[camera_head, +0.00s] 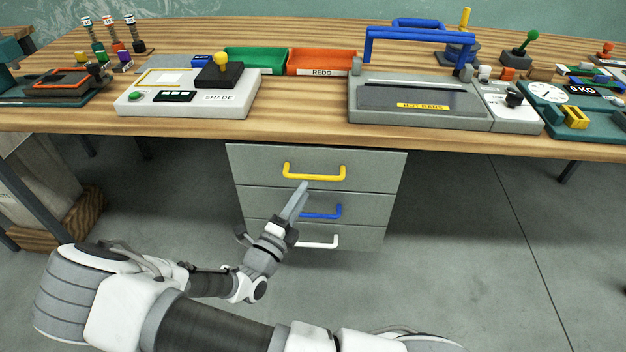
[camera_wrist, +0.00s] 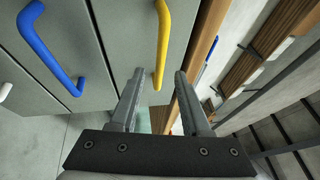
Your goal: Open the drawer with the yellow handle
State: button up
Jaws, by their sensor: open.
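The yellow handle (camera_head: 314,175) is on the front of the top drawer (camera_head: 372,172) in a grey three-drawer cabinet under the bench. The top drawer is shut. My gripper (camera_head: 304,186) is just in front of the cabinet, with its tips near the lower edge of the yellow handle in the head view. In the wrist view the two fingers of my gripper (camera_wrist: 156,88) are apart, and the yellow handle (camera_wrist: 162,45) lies ahead, between their lines. The fingers are empty, and I cannot tell whether they touch the handle.
The middle drawer has a blue handle (camera_head: 322,213), partly behind my gripper, and the bottom drawer a white handle (camera_head: 318,242). The wooden bench top (camera_head: 300,132) overhangs the cabinet and carries several devices. The floor right of the cabinet is clear.

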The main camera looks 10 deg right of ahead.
aim_at(313, 176)
jog(key=b+x, duration=0.1)
jog(key=x, duration=0.5)
jog(key=shift+w+d, duration=0.1)
jog(key=shift+w, duration=0.1)
jog(key=shift+c, duration=0.2)
grip_shut()
dwell(1.0)
